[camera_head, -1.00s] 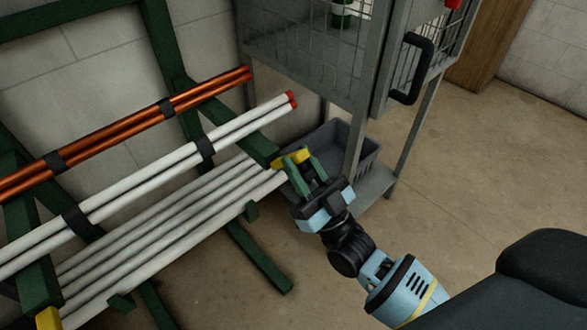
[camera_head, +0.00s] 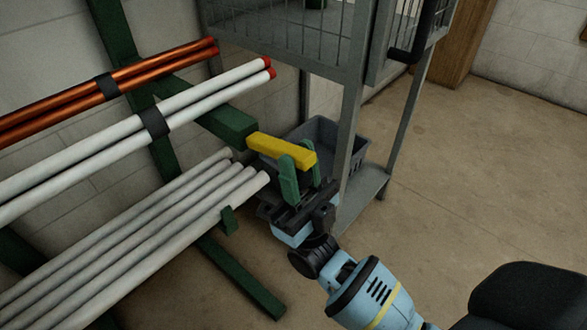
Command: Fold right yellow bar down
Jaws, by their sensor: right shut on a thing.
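The right yellow bar (camera_head: 268,146) sticks out from the end of a green rack arm (camera_head: 226,124), pointing right and slightly down in the picture. My right gripper (camera_head: 303,178) comes up from below, with its green fingers at the bar's outer end. The fingers are shut on the bar, one on the near side and the other partly behind it. My left gripper is out of view.
White pipes (camera_head: 120,160) with red ends lie on the rack, with copper pipes (camera_head: 110,86) behind and more white pipes (camera_head: 140,235) below. A grey wire cage (camera_head: 345,130) stands close behind the gripper, with a grey bin (camera_head: 322,133) on its lower shelf. Floor at right is clear.

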